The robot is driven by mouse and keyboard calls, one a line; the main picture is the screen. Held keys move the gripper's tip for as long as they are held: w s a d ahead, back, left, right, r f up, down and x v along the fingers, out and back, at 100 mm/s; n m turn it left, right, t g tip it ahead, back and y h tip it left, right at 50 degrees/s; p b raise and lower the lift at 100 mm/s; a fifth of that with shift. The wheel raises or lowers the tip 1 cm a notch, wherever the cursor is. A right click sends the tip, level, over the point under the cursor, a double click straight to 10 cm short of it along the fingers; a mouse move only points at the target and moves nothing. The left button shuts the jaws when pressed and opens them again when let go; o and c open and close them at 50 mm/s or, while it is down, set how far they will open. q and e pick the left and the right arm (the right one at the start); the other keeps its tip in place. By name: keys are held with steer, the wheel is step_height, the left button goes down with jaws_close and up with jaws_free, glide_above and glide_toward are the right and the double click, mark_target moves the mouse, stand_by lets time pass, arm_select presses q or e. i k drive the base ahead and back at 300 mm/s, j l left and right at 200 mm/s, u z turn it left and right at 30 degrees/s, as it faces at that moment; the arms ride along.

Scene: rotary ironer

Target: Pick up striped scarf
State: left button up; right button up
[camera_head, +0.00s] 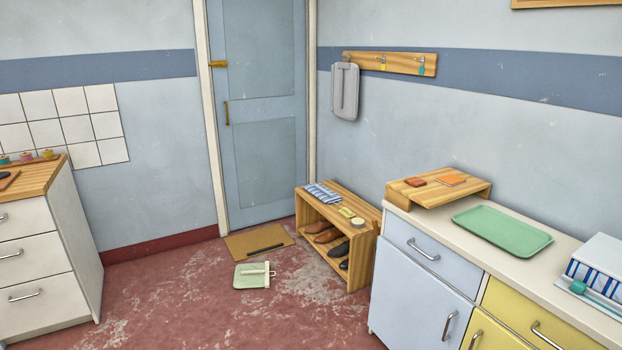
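A folded blue-and-white striped cloth (322,194), which looks like the striped scarf, lies flat on top of the wooden shoe bench (367,218), at its back left end. Nothing covers it. Another blue-and-white striped surface (598,277) shows at the right edge on a white object; it is cut off by the frame and I cannot tell what it is. Neither of my grippers is in view.
Shoes (327,234) fill the bench. A counter (404,210) with a green tray (502,230) stands at right, drawers (40,258) at left. The middle floor is open.

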mark_target(321, 192)
steer(key=i+j+u, duration=0.1)
steer(key=i+u, duration=0.2)
steer(key=i, duration=1.85)
steer(key=i+j+z, duration=0.1)
steer(key=i+z, duration=0.35)
steer(key=i+j+z, duration=1.55)
steer(key=j+z, duration=0.15)
steer(key=j, duration=0.25)
